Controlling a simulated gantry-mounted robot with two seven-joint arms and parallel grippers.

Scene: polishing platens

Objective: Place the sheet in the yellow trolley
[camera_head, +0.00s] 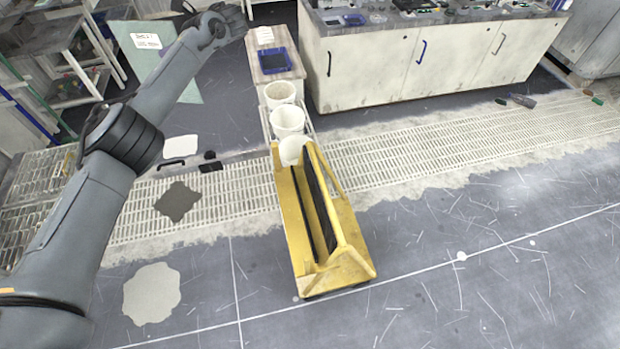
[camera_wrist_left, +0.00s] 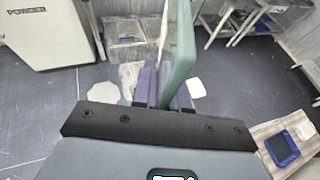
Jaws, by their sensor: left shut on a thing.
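The sheet (camera_head: 183,88) is a thin, pale green, see-through panel with a white label, at the upper left of the head view, partly behind my left arm. In the left wrist view the sheet (camera_wrist_left: 182,45) shows nearly edge-on, upright between the purple fingers. My left gripper (camera_wrist_left: 164,85) is shut on it; its fingertips are hard to make out in the head view. The yellow trolley (camera_head: 292,225) stands on the floor at the centre of the head view, with an upright frame and dark strips inside. The sheet is apart from it. My right gripper is not in view.
White buckets (camera_head: 287,119) and a blue tray (camera_head: 274,60) stand in a row behind the trolley. A long white cabinet (camera_head: 400,65) stands at the back right. Shelving (camera_head: 50,45) is at the upper left. The floor right of the trolley is open.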

